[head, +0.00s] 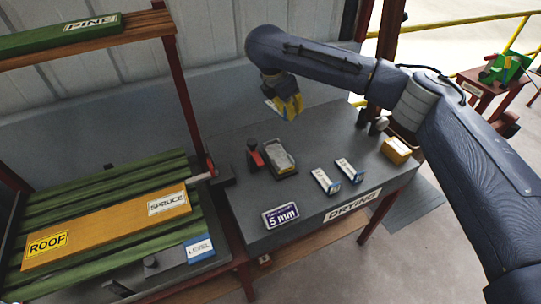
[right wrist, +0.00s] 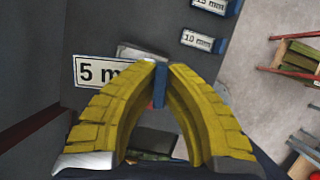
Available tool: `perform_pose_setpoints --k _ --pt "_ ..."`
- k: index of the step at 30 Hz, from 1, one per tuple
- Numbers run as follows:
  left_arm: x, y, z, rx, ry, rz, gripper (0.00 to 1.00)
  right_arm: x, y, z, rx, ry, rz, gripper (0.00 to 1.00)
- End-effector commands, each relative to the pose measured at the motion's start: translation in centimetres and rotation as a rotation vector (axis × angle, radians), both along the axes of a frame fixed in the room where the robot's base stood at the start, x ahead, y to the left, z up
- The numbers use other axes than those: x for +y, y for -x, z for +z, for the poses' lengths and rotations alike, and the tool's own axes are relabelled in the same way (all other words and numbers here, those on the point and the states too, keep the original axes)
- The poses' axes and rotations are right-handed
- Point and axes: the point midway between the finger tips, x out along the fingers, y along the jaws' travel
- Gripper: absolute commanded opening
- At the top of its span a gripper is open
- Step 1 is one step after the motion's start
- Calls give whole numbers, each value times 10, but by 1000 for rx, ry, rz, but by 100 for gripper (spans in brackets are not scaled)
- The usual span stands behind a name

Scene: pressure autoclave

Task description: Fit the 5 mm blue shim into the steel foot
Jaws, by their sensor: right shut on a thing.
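My right gripper (head: 288,106), with yellow fingers, is raised above the back of the grey table. In the right wrist view its fingertips (right wrist: 161,72) are closed on the blue shim (right wrist: 159,88), seen nearly edge-on. The steel foot (head: 280,158) appears to be the grey metal piece in a dark holder on the table, below and apart from the gripper. A white plate reading "5 m" (right wrist: 92,71) is partly hidden by a finger; I cannot tell whether it belongs to the shim. My left gripper is not in view.
A red and black fixture (head: 254,156) stands left of the foot. Two labelled shims (head: 325,181) (head: 349,170) lie to the right. A timber rack (head: 110,225) is at left.

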Motion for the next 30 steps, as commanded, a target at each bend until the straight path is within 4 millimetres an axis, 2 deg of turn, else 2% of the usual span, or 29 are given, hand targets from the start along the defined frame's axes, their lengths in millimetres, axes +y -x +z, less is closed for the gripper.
perform_pose_setpoints --k 4,11,14,30 --pt "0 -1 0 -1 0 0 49 3 9 -3 -3 0 -78 0" --pt "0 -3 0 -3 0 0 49 4 11 -10 -4 -3 -156 0" --pt "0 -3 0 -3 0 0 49 4 12 -24 -1 -4 -163 0" --pt "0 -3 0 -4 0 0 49 4 12 -131 -3 -6 -165 0"
